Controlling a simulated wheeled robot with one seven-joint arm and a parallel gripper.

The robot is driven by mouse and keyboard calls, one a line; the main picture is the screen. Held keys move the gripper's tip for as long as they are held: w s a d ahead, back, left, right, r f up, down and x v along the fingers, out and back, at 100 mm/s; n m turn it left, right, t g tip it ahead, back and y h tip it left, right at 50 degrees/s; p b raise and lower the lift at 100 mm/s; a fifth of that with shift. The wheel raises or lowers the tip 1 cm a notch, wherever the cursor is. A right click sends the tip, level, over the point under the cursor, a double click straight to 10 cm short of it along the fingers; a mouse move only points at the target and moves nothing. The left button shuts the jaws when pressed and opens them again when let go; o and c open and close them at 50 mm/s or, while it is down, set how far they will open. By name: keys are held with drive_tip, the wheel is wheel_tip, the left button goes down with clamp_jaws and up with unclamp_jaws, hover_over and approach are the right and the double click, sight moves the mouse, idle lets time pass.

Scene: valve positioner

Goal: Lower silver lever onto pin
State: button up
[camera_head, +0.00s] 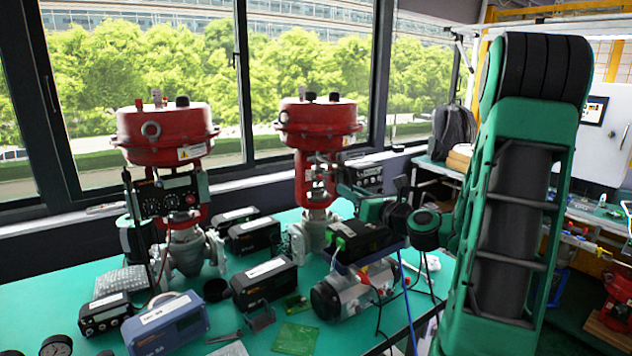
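The right red valve actuator (318,125) stands on the bench in the middle of the view, with its grey valve body (315,232) below. Small metal parts show in its yoke (318,175), but I cannot clearly make out the silver lever or the pin there. My green and black arm comes in from the right. Its dark end, my gripper (352,194), is close to the right side of this valve's yoke. The fingers are small and dark against the background, so I cannot tell whether they are open, shut or touching anything.
Another red valve (166,135) with a black positioner (166,197) stands to the left. Several positioner boxes, including a blue one (165,322) and a black one (264,284), crowd the green bench (235,325). A silver cylindrical actuator (352,292) lies below my wrist, with loose cables nearby.

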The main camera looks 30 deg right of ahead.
sight(321, 178)
drive_tip(key=w, duration=0.7)
drive_tip(key=w+a, duration=0.1)
drive_tip(key=w, duration=0.3)
clamp_jaws()
